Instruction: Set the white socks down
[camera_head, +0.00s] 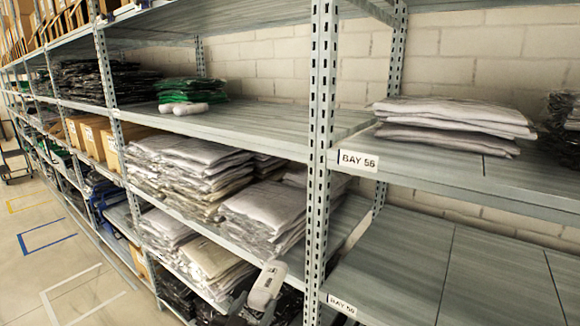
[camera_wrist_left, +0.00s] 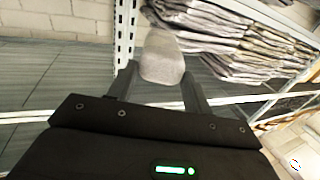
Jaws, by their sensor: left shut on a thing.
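A pale white-grey rolled bundle, which looks like white socks (camera_head: 268,283), is at the bottom middle of the head view, in front of the shelving. My left gripper (camera_head: 258,304) is shut on it. In the left wrist view the socks (camera_wrist_left: 162,58) stick out from between the two dark fingers. The socks are tilted and held clear of the shelf boards. Similar white rolled socks (camera_head: 190,107) lie on the upper left shelf, in front of green-and-dark bagged garments. My right gripper is not in view.
Stacks of bagged garments (camera_head: 265,205) fill the middle shelf behind the held socks. A shelf upright (camera_head: 320,140) stands just right of them. Folded white garments (camera_head: 455,115) lie on the right shelf, labelled BAY 56 (camera_head: 358,160). The lower right shelf (camera_head: 440,260) is bare.

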